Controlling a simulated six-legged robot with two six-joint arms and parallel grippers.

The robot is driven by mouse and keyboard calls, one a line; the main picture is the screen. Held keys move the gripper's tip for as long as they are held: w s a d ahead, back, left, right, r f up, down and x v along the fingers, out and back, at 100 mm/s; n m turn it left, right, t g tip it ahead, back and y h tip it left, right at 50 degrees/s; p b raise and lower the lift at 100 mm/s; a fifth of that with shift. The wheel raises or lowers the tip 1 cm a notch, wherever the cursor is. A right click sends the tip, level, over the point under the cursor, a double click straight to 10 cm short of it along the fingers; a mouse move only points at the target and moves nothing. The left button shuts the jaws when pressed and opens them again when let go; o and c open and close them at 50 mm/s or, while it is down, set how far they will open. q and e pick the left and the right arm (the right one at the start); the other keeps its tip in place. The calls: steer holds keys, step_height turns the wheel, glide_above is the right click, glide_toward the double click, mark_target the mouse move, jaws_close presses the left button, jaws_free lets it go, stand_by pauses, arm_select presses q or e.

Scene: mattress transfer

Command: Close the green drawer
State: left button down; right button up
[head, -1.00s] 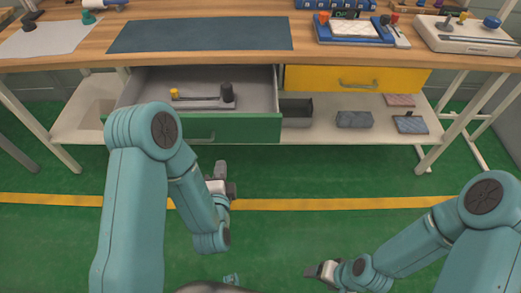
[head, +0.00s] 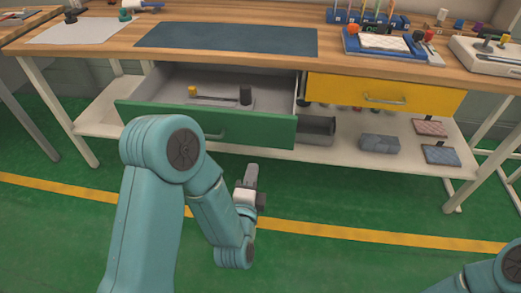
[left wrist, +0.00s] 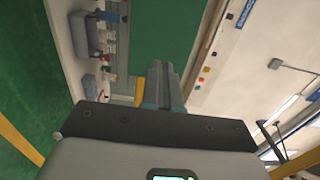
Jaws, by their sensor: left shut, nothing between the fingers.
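The green drawer (head: 250,131) under the workbench is pulled out in the head view. Inside it lies a grey item with a yellow knob and a dark cylinder (head: 246,94). Its front handle is partly hidden behind my left arm. My left gripper (head: 252,174) is shut and empty, in front of and below the drawer front, apart from it in the picture. In the left wrist view the shut fingers (left wrist: 162,85) point towards a green surface (left wrist: 160,35), which seems to be the drawer front. My right gripper is out of view; only part of that arm shows at the lower right.
The yellow drawer (head: 385,95) right of the green one is shut. A lower shelf (head: 300,152) holds grey bins and small packs. The wooden bench top (head: 225,15) carries a dark mat and tools. The green floor in front is clear.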

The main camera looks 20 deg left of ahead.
mark_target(261, 135)
arm_select(q)
steer(key=p+x, duration=0.1)
steer(key=x, duration=1)
steer(key=shift+d, duration=0.15)
steer(key=shift+w, duration=0.35)
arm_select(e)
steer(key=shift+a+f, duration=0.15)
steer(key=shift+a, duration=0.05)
arm_select(q)
steer(key=shift+w, duration=0.1)
